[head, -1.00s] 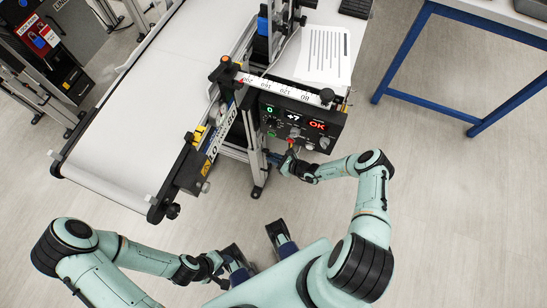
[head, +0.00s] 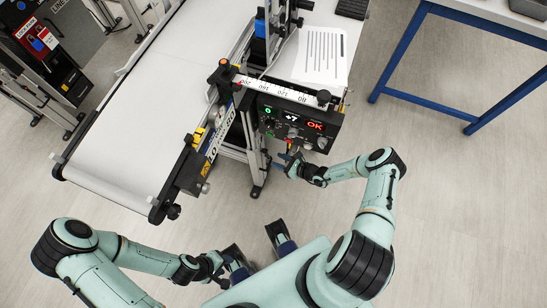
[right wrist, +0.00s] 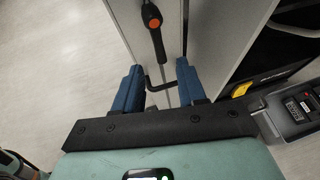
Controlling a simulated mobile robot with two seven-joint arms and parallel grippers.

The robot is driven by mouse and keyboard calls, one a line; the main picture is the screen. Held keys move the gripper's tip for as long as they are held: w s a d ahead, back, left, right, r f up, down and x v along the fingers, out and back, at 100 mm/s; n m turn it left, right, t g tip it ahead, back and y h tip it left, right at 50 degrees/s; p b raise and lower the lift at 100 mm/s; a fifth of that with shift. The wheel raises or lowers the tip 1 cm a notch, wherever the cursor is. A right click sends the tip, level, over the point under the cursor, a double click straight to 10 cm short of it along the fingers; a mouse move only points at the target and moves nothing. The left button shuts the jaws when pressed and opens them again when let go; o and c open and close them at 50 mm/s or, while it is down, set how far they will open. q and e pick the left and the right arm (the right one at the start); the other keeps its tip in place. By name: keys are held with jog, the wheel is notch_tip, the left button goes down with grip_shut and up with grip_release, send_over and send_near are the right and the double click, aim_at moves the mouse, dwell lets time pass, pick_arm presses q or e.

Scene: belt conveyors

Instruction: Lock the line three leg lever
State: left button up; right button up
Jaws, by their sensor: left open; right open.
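A black lever with an orange end cap (right wrist: 154,22) shows in the right wrist view, in front of a pale upright leg. A bent black rod (right wrist: 162,85) lies below it, between my finger tips in that view. I cannot tell whether the rod touches them. My right gripper (right wrist: 161,78) is open, its blue fingers apart and empty. In the head view my right gripper (head: 284,160) is below the control box, beside the conveyor's legs; I cannot make out the lever there. My left gripper (head: 222,268) is low in the head view, away from the conveyor, open.
The control box (head: 300,127) with lit displays hangs just above my right gripper. The white belt conveyor (head: 130,120) is on the left. A blue-framed table (head: 400,50) stands at the upper right. A dark cabinet with red and blue padlocks (head: 40,40) is at the upper left. The floor at right is free.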

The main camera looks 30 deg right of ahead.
jog(key=v, duration=0.9)
jog(key=shift+p, duration=0.45)
jog(key=shift+a+f, duration=0.1)
